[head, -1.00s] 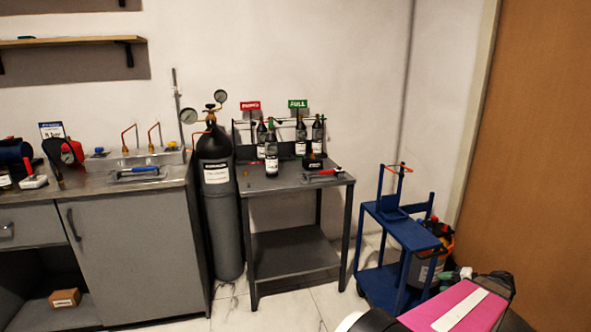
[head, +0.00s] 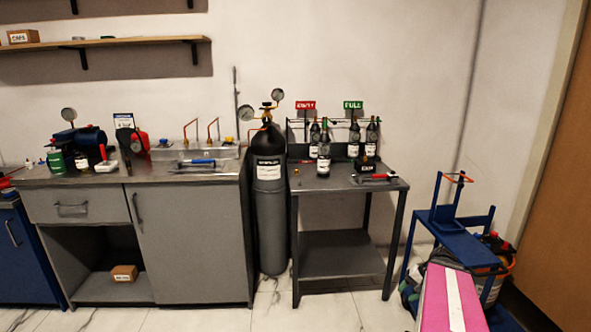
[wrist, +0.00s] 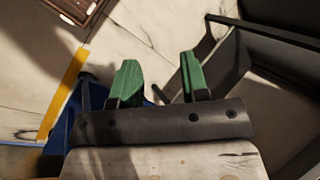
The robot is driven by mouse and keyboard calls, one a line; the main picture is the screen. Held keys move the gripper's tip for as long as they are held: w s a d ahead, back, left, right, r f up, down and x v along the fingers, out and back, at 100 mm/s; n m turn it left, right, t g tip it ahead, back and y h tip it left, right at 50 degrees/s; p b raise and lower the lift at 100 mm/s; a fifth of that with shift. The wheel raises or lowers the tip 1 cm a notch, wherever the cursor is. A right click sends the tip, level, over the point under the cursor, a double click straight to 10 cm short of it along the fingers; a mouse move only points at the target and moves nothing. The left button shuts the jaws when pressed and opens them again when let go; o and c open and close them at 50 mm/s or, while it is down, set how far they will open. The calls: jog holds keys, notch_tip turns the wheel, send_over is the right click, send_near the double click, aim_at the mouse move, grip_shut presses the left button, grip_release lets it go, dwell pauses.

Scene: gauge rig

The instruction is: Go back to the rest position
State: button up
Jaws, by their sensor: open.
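My gripper (wrist: 158,80) shows in the wrist view with its two green fingers apart. Nothing is between them; pale marble floor shows beyond. In the head view my pink and white arm link is at the lower right, in front of the blue trolley (head: 455,240). I cannot make out the gripper there.
A grey side table (head: 345,187) bears several dark bottles and a red-handled tool. A black gas cylinder (head: 268,215) stands left of it, beside the grey workbench (head: 190,240). A bucket (head: 492,280) stands by the trolley. The wrist view shows a yellow strip (wrist: 62,95) at left.

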jog(key=a+n+g+h, duration=0.1)
jog(key=a+n+h, duration=0.4)
jog(key=a, duration=1.5)
jog(key=shift+w+a+r+n+h, duration=0.35)
jog(key=shift+w+a+n+h, duration=0.05)
jog(key=shift+h, duration=0.1)
jog(key=shift+d, duration=0.1)
